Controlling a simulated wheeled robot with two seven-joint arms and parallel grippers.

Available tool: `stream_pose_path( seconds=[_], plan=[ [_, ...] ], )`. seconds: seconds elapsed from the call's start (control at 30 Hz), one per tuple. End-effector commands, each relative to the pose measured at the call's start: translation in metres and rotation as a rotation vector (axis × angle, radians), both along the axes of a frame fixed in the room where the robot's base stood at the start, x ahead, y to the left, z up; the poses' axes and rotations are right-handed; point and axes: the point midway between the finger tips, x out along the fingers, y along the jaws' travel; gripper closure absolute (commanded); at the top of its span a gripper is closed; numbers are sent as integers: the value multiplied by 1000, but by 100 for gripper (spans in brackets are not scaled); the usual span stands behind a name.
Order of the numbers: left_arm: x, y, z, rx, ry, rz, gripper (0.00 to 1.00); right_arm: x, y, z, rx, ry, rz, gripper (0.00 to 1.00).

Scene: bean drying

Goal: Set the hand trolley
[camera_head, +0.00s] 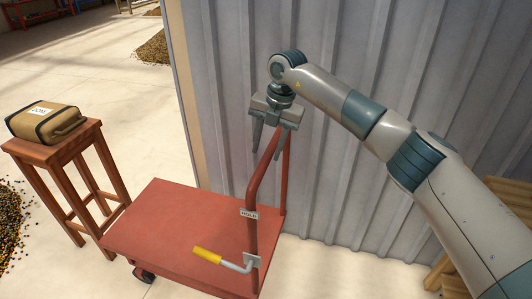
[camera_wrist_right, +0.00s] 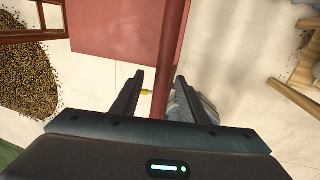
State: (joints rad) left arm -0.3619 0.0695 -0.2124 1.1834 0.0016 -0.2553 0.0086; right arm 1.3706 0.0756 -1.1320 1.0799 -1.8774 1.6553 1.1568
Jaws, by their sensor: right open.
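The hand trolley has a flat red deck (camera_head: 180,235) and a red tube handle (camera_head: 252,200) rising at its right side. A small plate reading HOLD is on the handle, and a lever with a yellow grip (camera_head: 207,255) sits low beside it. My right gripper (camera_head: 268,146) is open at the top of the handle, fingers pointing down. In the wrist view the red tube (camera_wrist_right: 169,50) runs between the two fingers of my right gripper (camera_wrist_right: 160,76); I cannot tell whether they touch it. The yellow grip (camera_wrist_right: 146,92) is partly hidden there. My left gripper is not in view.
A wooden stand (camera_head: 55,150) left of the trolley carries a tan case (camera_head: 43,122). A ribbed metal wall (camera_head: 340,175) stands close behind the handle. Piles of beans (camera_head: 12,215) lie on the floor at left. Wooden furniture (camera_head: 450,278) is at lower right.

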Motion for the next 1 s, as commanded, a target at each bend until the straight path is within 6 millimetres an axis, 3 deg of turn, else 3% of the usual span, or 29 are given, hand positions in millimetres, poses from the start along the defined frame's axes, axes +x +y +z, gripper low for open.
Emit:
stream_pose_path(
  seconds=[0.6, 0.8, 1.0],
  plan=[
    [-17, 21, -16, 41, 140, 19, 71, -4, -20, 116, 1, -3, -1, 60],
    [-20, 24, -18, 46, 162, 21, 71, -6, -25, 140, 1, -2, 0, 60],
    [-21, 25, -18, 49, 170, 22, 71, -7, -26, 149, 1, -1, 2, 60]
  ],
)
